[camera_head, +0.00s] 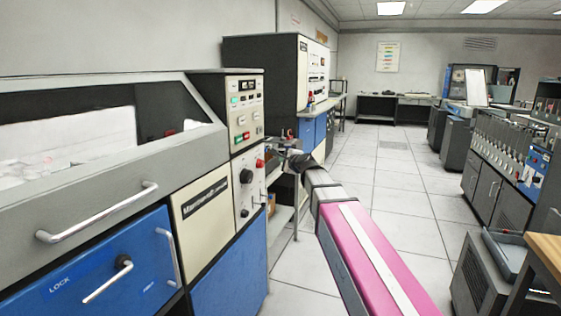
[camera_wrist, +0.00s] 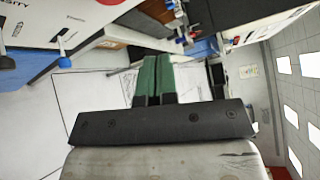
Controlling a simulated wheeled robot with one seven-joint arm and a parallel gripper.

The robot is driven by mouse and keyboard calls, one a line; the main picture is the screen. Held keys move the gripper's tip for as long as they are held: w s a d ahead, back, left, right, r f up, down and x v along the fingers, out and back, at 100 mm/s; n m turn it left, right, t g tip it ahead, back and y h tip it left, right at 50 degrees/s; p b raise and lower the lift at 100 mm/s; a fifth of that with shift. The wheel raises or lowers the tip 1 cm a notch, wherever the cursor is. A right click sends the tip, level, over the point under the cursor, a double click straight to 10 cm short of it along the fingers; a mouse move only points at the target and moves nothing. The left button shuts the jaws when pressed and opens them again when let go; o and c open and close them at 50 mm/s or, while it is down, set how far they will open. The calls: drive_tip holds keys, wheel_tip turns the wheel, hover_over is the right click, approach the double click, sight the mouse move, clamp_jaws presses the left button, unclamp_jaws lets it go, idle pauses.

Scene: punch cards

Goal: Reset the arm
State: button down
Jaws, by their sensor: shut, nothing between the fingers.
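My arm (camera_head: 365,255), with a pink and white forearm and grey wrist, reaches from the lower right of the head view toward the machine on the left. My gripper (camera_head: 276,152) is at its far end, close in the picture to the right side of the control panel (camera_head: 245,185). I cannot tell from the head view whether it touches the panel. In the wrist view my gripper (camera_wrist: 157,62) shows two green fingers side by side, pressed together with nothing between them.
A grey and blue machine (camera_head: 90,255) with metal handles fills the left. Grey card machines (camera_head: 500,150) line the right, with a wooden tabletop edge (camera_head: 546,252) nearer. The tiled floor (camera_head: 395,185) between is clear.

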drive_tip(key=s+d+f+n+g+h, duration=0.1)
drive_tip(key=s+d+f+n+g, duration=0.2)
drive_tip(key=f, duration=0.5)
drive_tip(key=s+d+f+n+g+h, duration=0.1)
drive_tip(key=s+d+f+n+g, duration=0.15)
drive_tip(key=s+f, duration=0.45)
drive_tip(key=s+d+f+n+g+h, duration=0.1)
drive_tip(key=s+d+f+n+g, duration=0.2)
drive_tip(key=f, duration=0.6)
drive_tip(key=s+d+f+n+g+h, duration=0.2)
drive_tip(key=s+d+f+n, duration=0.2)
drive_tip(key=s+f, duration=0.3)
drive_tip(key=s+d+f+n+g+h, duration=0.2)
drive_tip(key=s+d+f+n+g, duration=0.1)
drive_tip(key=s+d+f, duration=0.4)
drive_tip(key=s, duration=0.3)
drive_tip(key=shift+s+d+n+g+h, duration=0.2)
drive_tip(key=shift+s+n+g+h, duration=0.05)
drive_tip(key=shift+n+g+h, duration=0.15)
